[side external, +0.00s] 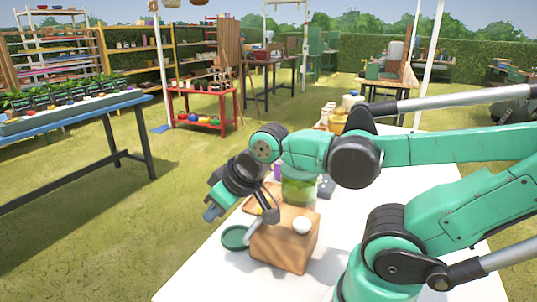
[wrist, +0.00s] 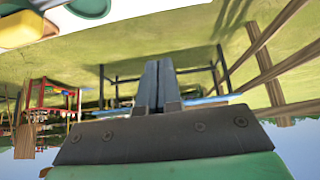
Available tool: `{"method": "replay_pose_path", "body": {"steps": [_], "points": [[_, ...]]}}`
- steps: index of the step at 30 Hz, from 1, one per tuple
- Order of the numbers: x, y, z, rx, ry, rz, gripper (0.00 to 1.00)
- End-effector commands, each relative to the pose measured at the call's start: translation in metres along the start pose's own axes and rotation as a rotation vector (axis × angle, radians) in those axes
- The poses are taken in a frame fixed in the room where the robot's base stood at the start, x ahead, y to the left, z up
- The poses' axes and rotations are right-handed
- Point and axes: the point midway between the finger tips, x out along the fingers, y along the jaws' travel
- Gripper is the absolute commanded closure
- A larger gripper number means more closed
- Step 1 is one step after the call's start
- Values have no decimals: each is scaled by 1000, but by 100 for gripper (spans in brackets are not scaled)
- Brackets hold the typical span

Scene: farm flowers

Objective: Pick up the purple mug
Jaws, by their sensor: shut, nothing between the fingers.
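A small purple patch (side external: 277,172), possibly the purple mug, shows behind my wrist and left of the green jar in the side external view. Most of it is hidden, so I cannot make out its shape. My gripper (side external: 268,212) is above the white table, close to the wooden block and in front of the purple patch. In the wrist view its two fingers (wrist: 157,70) are together with nothing between them. No purple mug shows in the wrist view.
On the white table (side external: 205,272) are a wooden block (side external: 284,245) with a white round object (side external: 301,225), a green dish (side external: 236,238) and a green jar (side external: 299,190). Bottles (side external: 327,114) stand behind. The table's front left is clear.

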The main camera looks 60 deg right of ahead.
Motion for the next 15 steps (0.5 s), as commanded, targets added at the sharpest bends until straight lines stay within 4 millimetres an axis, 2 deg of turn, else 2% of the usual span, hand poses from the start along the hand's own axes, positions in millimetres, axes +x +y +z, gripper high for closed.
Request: {"method": "replay_pose_path", "body": {"steps": [4,5,12,15], "points": [[0,0,0,2,-1,1,100],[0,0,0,2,-1,1,94],[0,0,0,2,-2,1,26],[0,0,0,3,-2,1,0]]}}
